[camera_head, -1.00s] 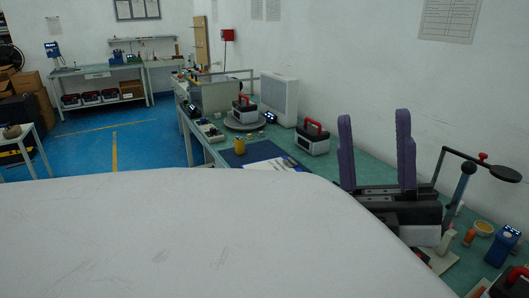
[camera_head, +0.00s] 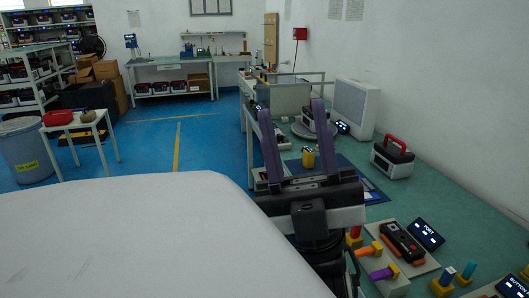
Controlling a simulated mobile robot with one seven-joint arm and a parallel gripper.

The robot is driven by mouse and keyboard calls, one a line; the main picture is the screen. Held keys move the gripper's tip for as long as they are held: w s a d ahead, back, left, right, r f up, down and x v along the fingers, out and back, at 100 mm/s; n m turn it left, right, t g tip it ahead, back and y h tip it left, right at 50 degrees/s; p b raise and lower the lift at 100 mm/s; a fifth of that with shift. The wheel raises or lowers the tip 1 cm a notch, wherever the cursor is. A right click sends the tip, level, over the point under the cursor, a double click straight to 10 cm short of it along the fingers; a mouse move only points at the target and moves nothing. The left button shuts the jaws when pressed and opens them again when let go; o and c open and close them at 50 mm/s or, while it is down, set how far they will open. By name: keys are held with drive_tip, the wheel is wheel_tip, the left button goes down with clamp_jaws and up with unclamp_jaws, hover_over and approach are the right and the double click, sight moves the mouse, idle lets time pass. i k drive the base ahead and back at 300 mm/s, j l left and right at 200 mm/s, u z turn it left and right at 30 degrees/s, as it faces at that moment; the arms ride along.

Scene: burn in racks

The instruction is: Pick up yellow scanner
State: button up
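A small yellow device with a lit dark top, which looks like the yellow scanner (camera_head: 308,158), stands on the green bench by a dark blue mat (camera_head: 345,172). My gripper (camera_head: 290,106) has two purple fingers pointing up in the picture, spread wide apart with nothing between them. In the picture the scanner shows between the fingers, close to the right one. It stands farther back than the gripper, and I see no contact. Its lower part is visible; fine detail is too small to tell.
A grey case with a red handle (camera_head: 392,157) stands right of the mat. A black-and-orange device (camera_head: 402,242), a PORT display (camera_head: 426,234) and coloured pegs lie at the front right. A white panel (camera_head: 353,108) stands at the back.

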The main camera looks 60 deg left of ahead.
sight(309, 153)
drive_tip(key=i+j+u, duration=0.2)
drive_tip(key=j+u, duration=0.2)
drive_tip(key=j, duration=0.25)
drive_tip(key=i+j+u, duration=0.2)
drive_tip(key=i+j, duration=0.2)
drive_tip(key=j, duration=0.15)
drive_tip(key=i+j+u, duration=0.1)
drive_tip(key=j, duration=0.25)
drive_tip(key=i+j, duration=0.7)
drive_tip(key=i, duration=0.25)
